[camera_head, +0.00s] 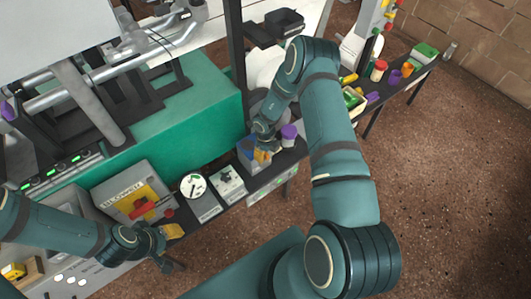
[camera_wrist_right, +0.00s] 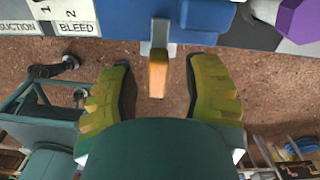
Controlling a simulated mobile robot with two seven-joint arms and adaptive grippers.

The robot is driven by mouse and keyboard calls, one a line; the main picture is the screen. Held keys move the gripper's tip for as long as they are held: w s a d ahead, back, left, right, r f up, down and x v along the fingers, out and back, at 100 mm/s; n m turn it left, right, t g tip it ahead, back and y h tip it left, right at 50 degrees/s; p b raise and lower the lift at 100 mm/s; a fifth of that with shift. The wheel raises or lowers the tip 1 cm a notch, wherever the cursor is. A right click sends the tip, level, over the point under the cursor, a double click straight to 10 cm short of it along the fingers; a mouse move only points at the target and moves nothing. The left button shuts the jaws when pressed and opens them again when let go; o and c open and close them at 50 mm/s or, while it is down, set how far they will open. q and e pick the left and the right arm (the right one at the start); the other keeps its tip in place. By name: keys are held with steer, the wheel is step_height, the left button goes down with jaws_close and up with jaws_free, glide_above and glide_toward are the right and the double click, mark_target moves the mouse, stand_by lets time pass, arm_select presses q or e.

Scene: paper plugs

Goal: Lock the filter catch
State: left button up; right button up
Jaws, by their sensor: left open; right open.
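The filter catch shows in the right wrist view as an orange-tan lever (camera_wrist_right: 157,75) on a grey metal mount, pointing down from the front of a blue housing (camera_wrist_right: 205,22). My right gripper (camera_wrist_right: 160,90) is open, with one yellow-green finger on each side of the lever. Gaps show between the lever and both fingers. In the head view the right gripper (camera_head: 264,148) is at the blue housing (camera_head: 246,154) and partly hides it, so the lever cannot be told apart there. My left gripper (camera_head: 173,248) is open and empty near the bench's front edge, below the BLOWDN panel.
Left of the housing are a switch panel (camera_head: 229,183) and a round gauge (camera_head: 193,185). The BLOWDN panel (camera_head: 131,192) has a red handle (camera_head: 158,208). A purple-capped jar (camera_head: 289,136) stands close right of the housing. The floor in front is clear.

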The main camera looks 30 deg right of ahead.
jaws_close()
stand_by(0.3)
steer(key=shift+a+m, duration=0.1)
steer(key=shift+m, duration=1.3)
jaws_free()
